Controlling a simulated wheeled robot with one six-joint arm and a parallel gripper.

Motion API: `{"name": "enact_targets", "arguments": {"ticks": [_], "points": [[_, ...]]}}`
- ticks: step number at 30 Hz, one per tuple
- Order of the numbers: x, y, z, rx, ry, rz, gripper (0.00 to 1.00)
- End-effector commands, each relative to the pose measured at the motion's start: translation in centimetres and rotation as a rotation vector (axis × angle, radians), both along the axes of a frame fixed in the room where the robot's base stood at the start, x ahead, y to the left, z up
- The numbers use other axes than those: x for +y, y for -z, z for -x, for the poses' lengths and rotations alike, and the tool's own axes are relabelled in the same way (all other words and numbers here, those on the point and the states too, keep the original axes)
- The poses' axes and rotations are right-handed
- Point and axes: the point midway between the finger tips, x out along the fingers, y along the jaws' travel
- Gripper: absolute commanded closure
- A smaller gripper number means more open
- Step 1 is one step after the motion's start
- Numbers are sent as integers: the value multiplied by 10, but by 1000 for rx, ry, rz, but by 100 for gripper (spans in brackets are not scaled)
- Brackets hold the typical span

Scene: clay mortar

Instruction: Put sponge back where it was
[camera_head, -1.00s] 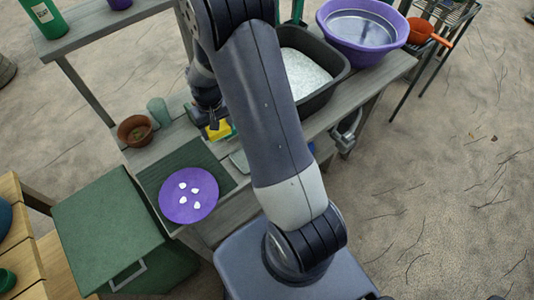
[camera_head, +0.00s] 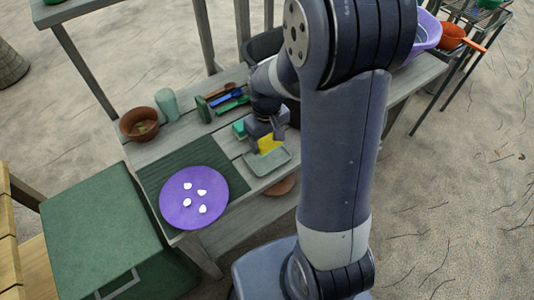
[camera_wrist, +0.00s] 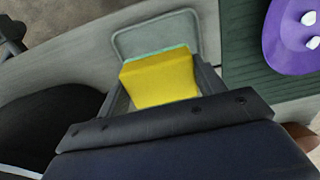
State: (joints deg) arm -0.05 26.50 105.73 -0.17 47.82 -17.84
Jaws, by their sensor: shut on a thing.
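A yellow sponge (camera_head: 268,144) with a thin green layer is held in my gripper (camera_head: 266,138). In the wrist view the sponge (camera_wrist: 160,80) sits between the two fingers of my gripper (camera_wrist: 165,85), which are shut on it. A grey-green shallow tray (camera_head: 284,164) lies on the bench under and in front of the sponge. The tray (camera_wrist: 130,42) shows just beyond the sponge in the wrist view. I cannot tell whether the sponge touches the tray.
A purple plate (camera_head: 180,205) with several white pieces sits on a dark green mat (camera_head: 160,183). A brown bowl (camera_head: 139,124), a green cup (camera_head: 167,104) and several coloured tools (camera_head: 228,100) stand behind. A black basin (camera_wrist: 45,125) is close beside my gripper.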

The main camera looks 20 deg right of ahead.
Motion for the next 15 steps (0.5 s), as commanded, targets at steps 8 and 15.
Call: {"name": "enact_targets", "arguments": {"ticks": [8, 15], "points": [[0, 33, 1, 3, 1, 0, 57], [0, 55, 0, -1, 1, 0, 57]]}}
